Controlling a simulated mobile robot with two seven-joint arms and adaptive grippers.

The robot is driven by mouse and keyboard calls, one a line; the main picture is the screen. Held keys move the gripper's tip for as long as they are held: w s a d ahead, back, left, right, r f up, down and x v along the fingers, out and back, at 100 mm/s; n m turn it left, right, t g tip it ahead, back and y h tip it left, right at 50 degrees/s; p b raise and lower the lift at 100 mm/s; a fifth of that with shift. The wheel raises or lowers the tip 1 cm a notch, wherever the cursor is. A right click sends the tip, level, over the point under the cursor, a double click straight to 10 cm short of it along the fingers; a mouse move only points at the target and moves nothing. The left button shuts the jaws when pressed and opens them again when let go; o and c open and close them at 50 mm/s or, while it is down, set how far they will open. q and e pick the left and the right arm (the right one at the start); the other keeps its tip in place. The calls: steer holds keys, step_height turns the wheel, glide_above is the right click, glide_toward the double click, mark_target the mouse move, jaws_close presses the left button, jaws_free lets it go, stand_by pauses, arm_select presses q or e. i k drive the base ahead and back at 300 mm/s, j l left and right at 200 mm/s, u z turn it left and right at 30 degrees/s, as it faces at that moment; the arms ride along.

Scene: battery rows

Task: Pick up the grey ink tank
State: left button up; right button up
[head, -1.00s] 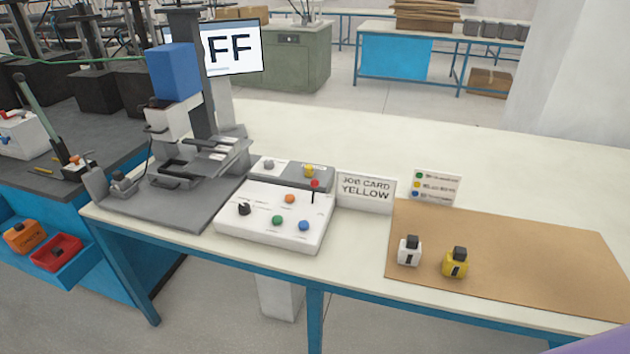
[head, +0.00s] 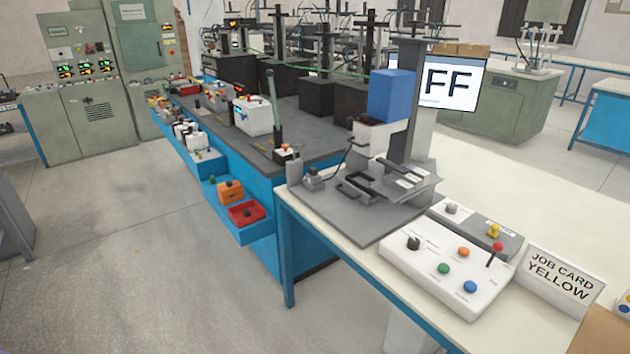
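No piece is plainly a grey ink tank. A small grey bottle-like part (head: 312,178) with a darker top stands at the left edge of the grey base plate of a press (head: 365,215); I cannot tell whether it is the ink tank. A blue block (head: 391,95) sits high on the press, above a white block (head: 380,136). Neither of my grippers is in view.
A white control box (head: 445,270) with coloured knobs stands before a grey box (head: 478,228) on the cream table. A card reading JOB CARD YELLOW (head: 562,280) is at right. A dark bench (head: 310,140) with orange bin (head: 230,191) and red bin (head: 246,214) is behind left. Floor at left is clear.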

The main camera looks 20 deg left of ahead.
mark_target(312, 177)
steer(key=i+j+z, duration=0.1)
steer(key=j, duration=0.25)
steer(key=i+j+z, duration=0.1)
steer(key=i+j, duration=0.2)
steer(key=i+j+z, duration=0.15)
steer(key=j, duration=0.25)
steer(key=i+j+z, duration=0.1)
steer(key=j, duration=0.25)
steer(key=i+j+z, duration=0.1)
steer(key=j, duration=0.3)
steer(key=i+j+z, duration=0.1)
steer(key=j, duration=0.3)
steer(key=i+j+z, duration=0.15)
steer(key=j, duration=0.3)
steer(key=i, duration=0.1)
